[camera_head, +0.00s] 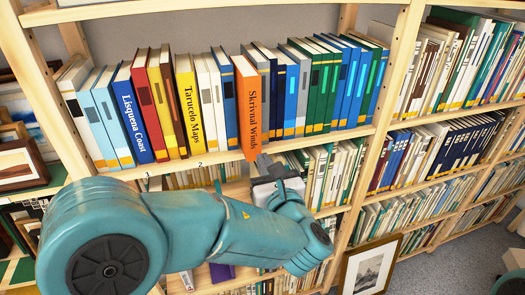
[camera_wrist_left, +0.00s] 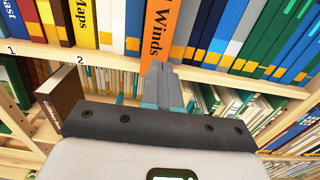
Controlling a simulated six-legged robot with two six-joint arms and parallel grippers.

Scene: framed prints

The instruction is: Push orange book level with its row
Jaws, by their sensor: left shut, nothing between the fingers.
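The orange book (camera_head: 249,100), titled "Skrivnal Winds", stands upright in the upper shelf row and sticks out past its neighbours toward me. Its lower spine also shows in the left wrist view (camera_wrist_left: 159,32). My left gripper (camera_head: 262,160) is shut and empty, with its fingertips at the lower end of the orange spine. In the left wrist view the shut fingers (camera_wrist_left: 160,75) point at the bottom of that spine; I cannot tell whether they touch it. My right gripper is not in view.
The row's neighbours include a yellow book (camera_head: 187,100) and blue books (camera_head: 292,90). The shelf board (camera_head: 215,158) carries small number labels. Lower shelves hold more books, and a framed print (camera_head: 368,268) leans on the floor below.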

